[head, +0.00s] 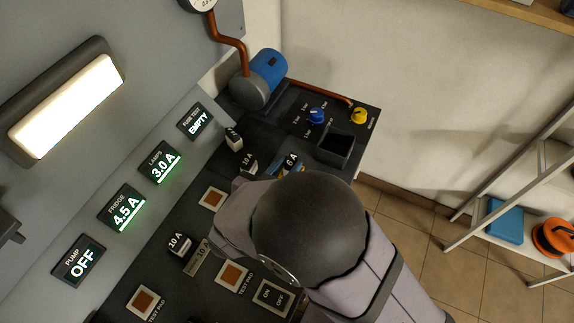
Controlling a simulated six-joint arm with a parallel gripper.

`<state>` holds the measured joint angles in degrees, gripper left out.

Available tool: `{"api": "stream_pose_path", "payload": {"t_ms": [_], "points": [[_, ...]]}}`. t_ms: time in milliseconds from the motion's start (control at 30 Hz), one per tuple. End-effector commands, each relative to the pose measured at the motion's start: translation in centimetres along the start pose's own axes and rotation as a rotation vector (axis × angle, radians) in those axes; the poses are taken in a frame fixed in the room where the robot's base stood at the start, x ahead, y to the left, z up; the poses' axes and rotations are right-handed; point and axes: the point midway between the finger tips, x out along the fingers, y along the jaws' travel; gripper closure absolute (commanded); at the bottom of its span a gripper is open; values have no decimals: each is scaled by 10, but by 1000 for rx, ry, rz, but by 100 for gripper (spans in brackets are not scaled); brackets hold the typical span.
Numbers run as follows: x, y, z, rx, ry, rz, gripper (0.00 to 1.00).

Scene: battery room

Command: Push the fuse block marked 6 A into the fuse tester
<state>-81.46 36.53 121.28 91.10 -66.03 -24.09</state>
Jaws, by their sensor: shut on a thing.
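The fuse block marked 6 A (291,160) shows its dark face with white lettering just beyond the round wrist joint of my arm, right of a 10 A block. My gripper (283,171) is almost wholly hidden behind that joint; only a small blue and pale part shows beside the 6 A marking. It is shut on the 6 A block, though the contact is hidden. The fuse tester's display (197,122) reads EMPTY. A small pale-sided piece (234,138) stands below that display; I cannot tell whether it belongs to the tester. The tester's slot cannot be made out.
10 A blocks stand at the upper middle (248,162) and lower left (180,244). An open black box (338,147), blue knob (316,115) and yellow knob (358,115) are at the right. My arm covers the lower middle.

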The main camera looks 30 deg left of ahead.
Motion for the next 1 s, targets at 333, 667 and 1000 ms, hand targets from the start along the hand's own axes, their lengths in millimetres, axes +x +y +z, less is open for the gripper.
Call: {"api": "stream_pose_path", "payload": {"t_ms": [333,667,1000], "points": [[3,0,6,1,1,0,100],[4,0,9,1,1,0,69],[1,0,9,0,0,-1,69]]}}
